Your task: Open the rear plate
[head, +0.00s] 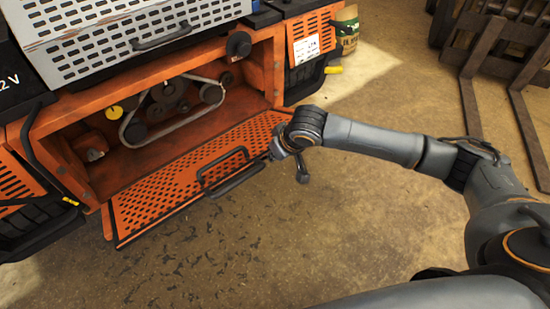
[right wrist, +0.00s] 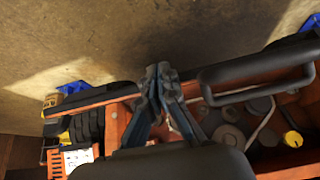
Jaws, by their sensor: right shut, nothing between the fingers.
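The rear plate (head: 165,198) is an orange perforated panel on the machine. In the head view it is folded down and out from the open compartment (head: 75,135), sloping outward. Its black bar handle (head: 228,175) is on the outer part of the plate and also shows in the right wrist view (right wrist: 258,90). My right gripper (head: 275,153) is at the plate's right end, beside the handle and not around it. In the right wrist view its fingertips (right wrist: 158,72) are together and empty, left of the handle. Whether they touch the plate is unclear. My left gripper is out of view.
Inside the compartment are a belt with pulleys (head: 170,100) and a yellow cap (head: 115,112). A grey perforated cover (head: 130,40) sits above. A barrel (head: 346,30) stands behind the machine. Forklift forks (head: 525,130) are at the right. The floor in front is clear.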

